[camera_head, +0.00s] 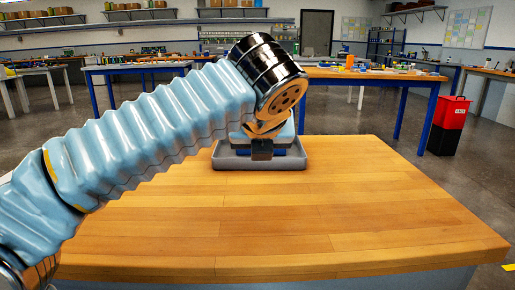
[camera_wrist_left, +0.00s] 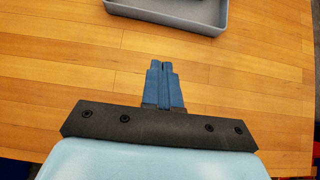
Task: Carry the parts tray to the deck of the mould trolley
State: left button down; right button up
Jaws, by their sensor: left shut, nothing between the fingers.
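The parts tray, a shallow grey tray (camera_head: 230,163), lies at the far side of the wooden bench top in the head view. Its near wall also shows at the top of the left wrist view (camera_wrist_left: 165,15). My left arm reaches across from the left, and its wrist hides part of the tray. My left gripper (camera_wrist_left: 164,66) is shut and empty over the bare wood, a little short of the tray and not touching it. My right gripper is out of view. I cannot make out the mould trolley.
The wooden bench top (camera_head: 350,215) is clear in front of and to the right of the tray. Behind it stand blue-legged workbenches (camera_head: 375,76) with small items. A red and black bin (camera_head: 448,125) stands on the floor at the right.

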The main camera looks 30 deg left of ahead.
aim_at(257, 163)
pick_arm(q)
jog(key=b+x, duration=0.2)
jog(key=x, duration=0.7)
jog(key=shift+w+f, duration=0.15)
jog(key=shift+f, duration=0.2)
jog(key=shift+w+a+r, duration=0.1)
jog(key=shift+w+a, duration=0.25)
jog(key=shift+w, duration=0.2)
jog(key=shift+w+a+r, duration=0.1)
jog(key=shift+w+a, duration=0.25)
jog(key=shift+w, duration=0.15)
jog(key=shift+w+a, duration=0.35)
jog(key=shift+w, duration=0.3)
